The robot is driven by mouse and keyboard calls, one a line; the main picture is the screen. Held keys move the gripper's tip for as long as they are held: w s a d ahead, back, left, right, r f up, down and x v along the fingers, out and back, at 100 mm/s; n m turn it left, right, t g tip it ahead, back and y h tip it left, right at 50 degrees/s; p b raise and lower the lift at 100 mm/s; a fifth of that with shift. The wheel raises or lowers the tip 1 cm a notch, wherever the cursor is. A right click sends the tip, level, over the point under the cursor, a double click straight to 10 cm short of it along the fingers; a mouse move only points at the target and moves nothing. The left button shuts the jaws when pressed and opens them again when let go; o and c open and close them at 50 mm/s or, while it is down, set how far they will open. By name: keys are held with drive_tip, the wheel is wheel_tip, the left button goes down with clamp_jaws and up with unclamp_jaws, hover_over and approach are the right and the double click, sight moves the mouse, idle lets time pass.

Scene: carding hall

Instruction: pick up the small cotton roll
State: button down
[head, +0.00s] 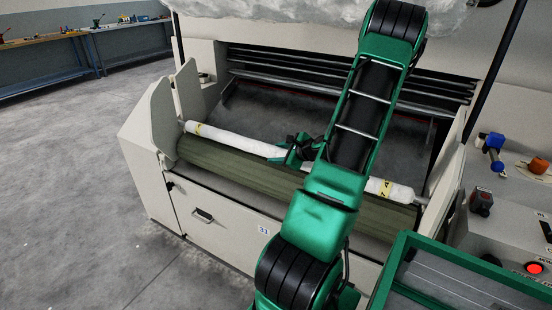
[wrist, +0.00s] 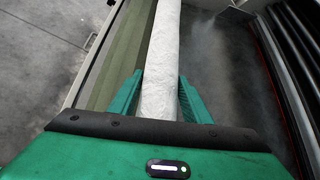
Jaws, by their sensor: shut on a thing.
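The small cotton roll (head: 238,141) is a long, thin white roll with yellow marks near its ends. It lies along the front of the machine, beside a thick green roller (head: 230,168). My arm crosses in front of part of it. My gripper (head: 292,152) is at the middle of the roll. In the wrist view the roll (wrist: 160,65) runs between the two green fingers of my gripper (wrist: 160,98), one on each side, and they are shut on it. The green roller (wrist: 130,45) shows to the left of the roll there.
Cream side plates (head: 189,95) stand at the roll's left end. Dark bars (head: 255,68) lie behind it. A control panel with a lit red button (head: 535,268) and a green-edged tray (head: 395,262) are at right. The floor (head: 75,160) at left is clear.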

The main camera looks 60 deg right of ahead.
sight(277, 149)
wheel_tip(277, 149, up, 26)
idle(0.5)
idle(0.3)
drive_tip(key=shift+r, duration=1.1)
drive_tip(key=shift+a, duration=0.15)
drive_tip(key=shift+s+a, duration=1)
drive_tip(key=shift+a, duration=11.8)
drive_tip(key=s+d+m+h, duration=0.2)
drive_tip(key=s+d, duration=0.2)
drive_tip(key=d, duration=0.2)
drive_tip(key=shift+s+d+g, duration=0.15)
drive_tip(key=shift+s+g, duration=0.15)
drive_tip(key=shift+g, duration=0.1)
